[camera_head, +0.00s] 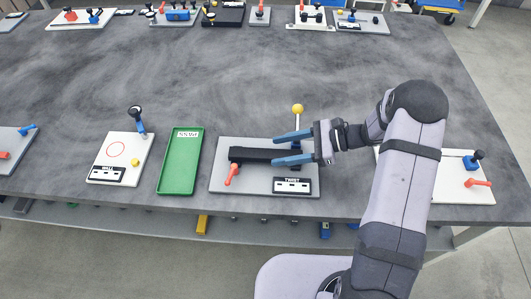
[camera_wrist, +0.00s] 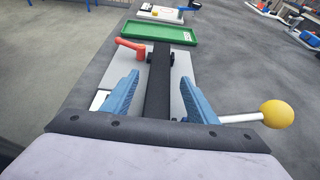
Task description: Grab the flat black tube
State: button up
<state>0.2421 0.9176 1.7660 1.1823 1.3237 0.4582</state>
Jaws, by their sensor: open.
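The flat black tube (camera_head: 252,155) lies lengthwise over a grey base plate (camera_head: 228,182), with a label reading "TWIST" at its front. My gripper (camera_head: 275,149) comes in from the right, its two blue fingers open on either side of the tube's right part. In the wrist view the tube (camera_wrist: 159,80) runs away from me between the open fingers (camera_wrist: 158,90), with a gap showing on each side. The near end of the tube is hidden behind the gripper body. I cannot tell the height of the fingers over the plate.
A red lever (camera_head: 231,174) stands at the plate's front left. A yellow-knobbed lever (camera_head: 298,110) rises behind the fingers. A green tray (camera_head: 181,160) marked "PASS" lies left of the plate. A white board (camera_head: 143,158) lies further left.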

aim_at(264, 153)
jog(key=shift+p+x, duration=0.5)
jog(key=shift+x, duration=1.3)
jog(key=shift+c, duration=0.3)
grip_shut()
notch_tip(264, 153, up, 10)
jog(key=b, duration=0.2)
